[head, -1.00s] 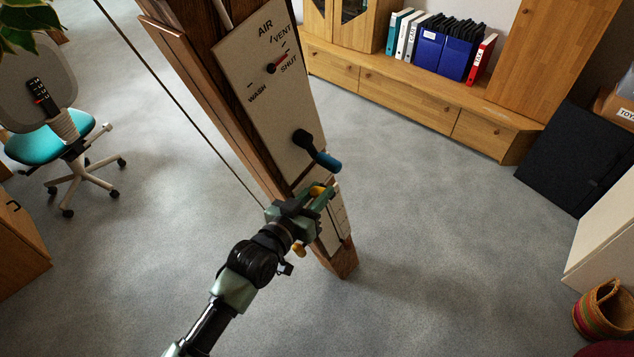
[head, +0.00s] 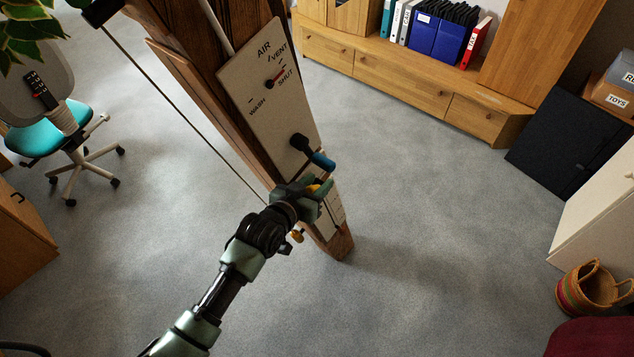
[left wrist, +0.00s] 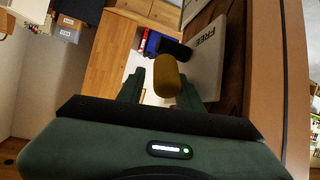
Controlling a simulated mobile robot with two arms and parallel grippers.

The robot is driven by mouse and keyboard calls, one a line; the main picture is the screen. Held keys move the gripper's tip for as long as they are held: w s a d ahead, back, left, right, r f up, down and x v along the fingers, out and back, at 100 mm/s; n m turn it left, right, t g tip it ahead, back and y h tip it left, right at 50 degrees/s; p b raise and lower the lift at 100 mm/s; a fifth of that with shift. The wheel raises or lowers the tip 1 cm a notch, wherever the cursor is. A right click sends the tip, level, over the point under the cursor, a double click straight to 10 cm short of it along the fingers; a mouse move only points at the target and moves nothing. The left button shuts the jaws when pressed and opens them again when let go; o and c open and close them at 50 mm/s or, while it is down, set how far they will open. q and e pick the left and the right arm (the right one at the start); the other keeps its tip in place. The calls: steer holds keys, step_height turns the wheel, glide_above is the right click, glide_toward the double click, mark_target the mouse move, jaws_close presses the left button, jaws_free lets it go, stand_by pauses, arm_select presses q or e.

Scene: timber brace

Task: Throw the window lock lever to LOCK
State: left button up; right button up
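A wooden post (head: 195,95) carries a pale panel with a red pointer. Lower on it is a black lever with a blue grip (head: 322,160). A yellow knob (head: 313,189) shows at my left gripper (head: 308,187), just below the blue grip. In the left wrist view the yellow knob (left wrist: 167,75) stands between and in front of my two open fingers, beside a pale plate marked FREE (left wrist: 207,40). I cannot tell whether the fingers touch it. The LOCK marking does not show. My right gripper is not in view.
A cord (head: 180,110) runs diagonally left of the post. A small orange knob (head: 297,236) shows low beside my left arm. A desk chair (head: 45,138) stands left, a wooden cabinet (head: 400,80) behind, a basket (head: 588,287) at right. The carpet between is clear.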

arm_select(q)
steer(key=b+v, duration=0.1)
steer(key=v, duration=0.6)
steer(key=shift+s+a+r+b, duration=0.2)
steer(key=shift+s+b, duration=0.1)
steer(key=shift+s, duration=0.1)
steer(key=shift+w, duration=0.15)
steer(key=shift+f, duration=0.15)
